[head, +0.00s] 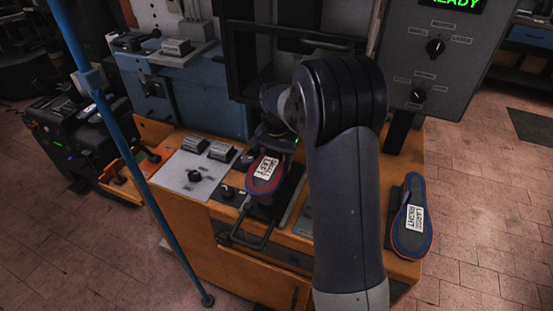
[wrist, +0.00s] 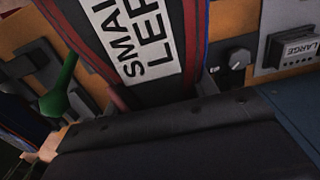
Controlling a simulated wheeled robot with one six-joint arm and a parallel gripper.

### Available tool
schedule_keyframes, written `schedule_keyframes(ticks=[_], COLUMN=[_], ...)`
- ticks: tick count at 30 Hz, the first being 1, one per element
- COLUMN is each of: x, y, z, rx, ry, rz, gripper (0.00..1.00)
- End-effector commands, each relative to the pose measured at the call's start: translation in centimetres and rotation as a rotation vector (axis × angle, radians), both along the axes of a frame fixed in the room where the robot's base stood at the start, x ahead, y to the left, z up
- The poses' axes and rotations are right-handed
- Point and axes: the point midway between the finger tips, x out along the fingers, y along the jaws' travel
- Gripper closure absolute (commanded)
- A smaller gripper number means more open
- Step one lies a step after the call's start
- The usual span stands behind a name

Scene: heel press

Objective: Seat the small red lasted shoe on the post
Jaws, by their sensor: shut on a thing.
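The small shoe (head: 265,174) lies sole up in front of the press, with a dark sole, a red rim and a white label reading small left. In the wrist view the shoe (wrist: 192,40) fills the upper middle, its label partly cut off. My gripper (head: 272,141) is at the shoe's far end, shut on it. My arm partly covers the gripper, and the fingertips are hard to make out. The post is not visible; I cannot tell whether the shoe rests on it or is held above it.
A second sole labelled large right (head: 412,218) lies at the bench's right end. A panel with knobs (head: 195,175) is left of the shoe. A control box (head: 432,65) with a green display stands at the back right. A blue pole (head: 130,155) crosses the left foreground.

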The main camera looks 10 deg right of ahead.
Motion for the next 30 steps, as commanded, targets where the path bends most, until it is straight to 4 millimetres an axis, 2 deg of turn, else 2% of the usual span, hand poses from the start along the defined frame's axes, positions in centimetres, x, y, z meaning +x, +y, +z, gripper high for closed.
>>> schedule_keyframes(ticks=[17, 18, 27, 30], x=[0.04, 0.04, 0.0, 0.0], y=[0.0, 0.0, 0.0, 0.0], z=[-0.78, -0.76, -0.8, -0.8], rx=[0.0, 0.0, 0.0, 0.0], ry=[-0.001, -0.001, 0.0, 0.0], rz=[0.0, 0.0, 0.0, 0.0], gripper=[0.77, 0.44, 0.2, 0.2])
